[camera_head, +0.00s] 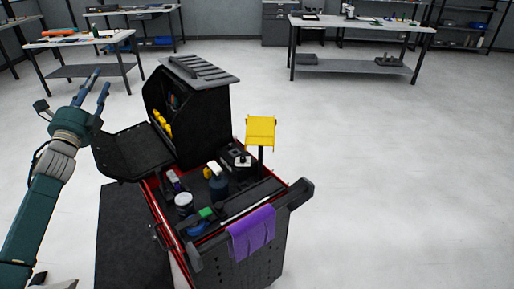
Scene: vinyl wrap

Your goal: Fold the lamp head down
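The lamp is most likely the yellow head (261,131) on a short black post, which stands up from the right side of a tool cart (298,195). The yellow head is raised above the cart top, with its broad face toward me. My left gripper (100,79) is at the left, well apart from the lamp, beyond the cart's open black side panel. My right gripper is not in view.
The cart holds bottles, a white-lidded jar (184,200) and tools. A purple cloth (252,232) hangs over its front edge. A tall black case (186,115) stands at its back left. A dark mat (118,240) lies left. The floor on the right is clear.

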